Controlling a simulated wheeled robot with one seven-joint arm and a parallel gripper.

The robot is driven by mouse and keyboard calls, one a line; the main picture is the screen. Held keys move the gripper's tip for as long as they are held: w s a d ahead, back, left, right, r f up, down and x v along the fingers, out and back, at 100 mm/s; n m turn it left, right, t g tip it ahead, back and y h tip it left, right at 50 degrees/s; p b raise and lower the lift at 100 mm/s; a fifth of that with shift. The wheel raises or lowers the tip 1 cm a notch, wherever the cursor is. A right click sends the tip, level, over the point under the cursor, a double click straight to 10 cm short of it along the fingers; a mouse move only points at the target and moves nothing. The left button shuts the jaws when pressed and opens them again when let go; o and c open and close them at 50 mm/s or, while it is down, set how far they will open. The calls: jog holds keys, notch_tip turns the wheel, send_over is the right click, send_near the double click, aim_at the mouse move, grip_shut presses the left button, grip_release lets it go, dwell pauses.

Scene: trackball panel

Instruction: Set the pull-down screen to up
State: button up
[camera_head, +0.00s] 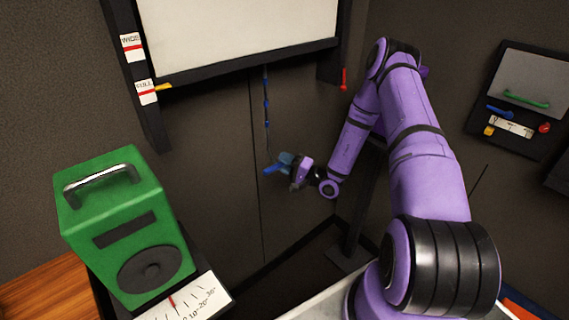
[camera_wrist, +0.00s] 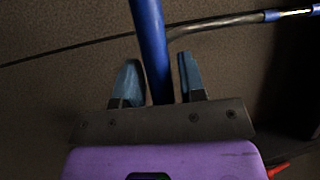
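The pull-down screen (camera_head: 235,35) is a white sheet with a dark frame at the top of the head view. Its bottom bar is level with a yellow pointer (camera_head: 164,86) beside the FULL label (camera_head: 147,91). A cord with blue beads (camera_head: 266,103) hangs from the bar's middle. A blue handle (camera_head: 273,169) is at my gripper (camera_head: 285,165). In the wrist view the blue handle (camera_wrist: 150,45) passes between the two blue fingers of my gripper (camera_wrist: 160,80). The fingers are apart, with a narrow gap showing on the right side; contact on the left is unclear.
A panel (camera_head: 515,100) with coloured parts is on the right wall. A red tab (camera_head: 343,78) hangs at the screen frame's right side.

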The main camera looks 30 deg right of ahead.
aim_at(272, 61)
grip_shut()
notch_tip(272, 61, up, 33)
jog(key=shift+r, duration=0.2)
jog(key=shift+w+r, duration=0.1)
dwell(0.3)
jog(key=shift+o, duration=1.5)
grip_release()
jog(key=v, duration=1.1)
jog(key=shift+a, duration=0.1)
